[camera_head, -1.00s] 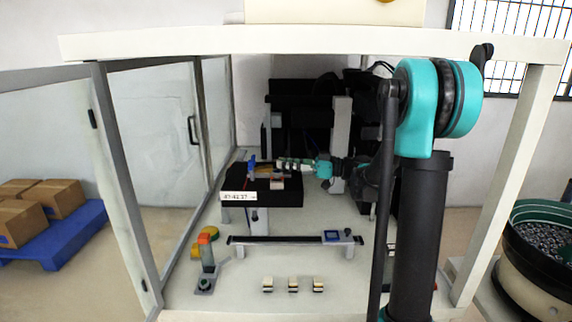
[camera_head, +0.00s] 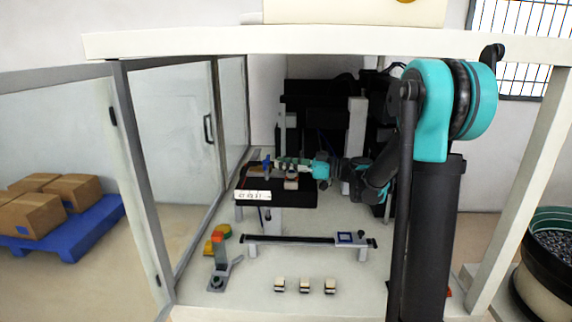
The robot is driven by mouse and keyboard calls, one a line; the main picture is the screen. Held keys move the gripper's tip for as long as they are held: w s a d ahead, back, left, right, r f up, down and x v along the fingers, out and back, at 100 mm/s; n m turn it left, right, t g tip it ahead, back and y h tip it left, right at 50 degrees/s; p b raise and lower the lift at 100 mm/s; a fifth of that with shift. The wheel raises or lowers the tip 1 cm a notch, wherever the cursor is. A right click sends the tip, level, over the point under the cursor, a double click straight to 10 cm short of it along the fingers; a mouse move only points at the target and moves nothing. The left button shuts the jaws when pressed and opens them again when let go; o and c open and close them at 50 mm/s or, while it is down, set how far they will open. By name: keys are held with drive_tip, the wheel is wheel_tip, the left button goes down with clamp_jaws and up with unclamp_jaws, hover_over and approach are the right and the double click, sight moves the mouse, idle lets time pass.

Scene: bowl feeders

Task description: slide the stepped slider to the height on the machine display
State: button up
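The black machine block (camera_head: 290,196) stands inside the enclosure, with a small white display (camera_head: 253,196) on its front. The display's digits are too small to read surely. A small upright blue piece (camera_head: 266,164) stands on top of the block at its left; I cannot tell whether it belongs to the stepped slider. My gripper (camera_head: 278,163) reaches in from the right over the block, its tip close to the blue piece. I cannot tell whether they touch or whether the fingers are open. A small pale and reddish part (camera_head: 291,181) shows just below the gripper.
Several small pale blocks (camera_head: 305,286) lie nearer. Enclosure posts and glass bound the space; floor between rail and small blocks is clear.

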drive_tip(key=o, duration=0.3)
drive_tip(key=d, duration=0.4)
drive_tip(key=s+d, duration=0.1)
drive_tip(key=d, duration=0.3)
drive_tip(key=s+d, duration=0.1)
drive_tip(key=d, duration=0.2)
drive_tip(key=shift+s+d, duration=0.15)
drive_tip(key=shift+d, duration=0.25)
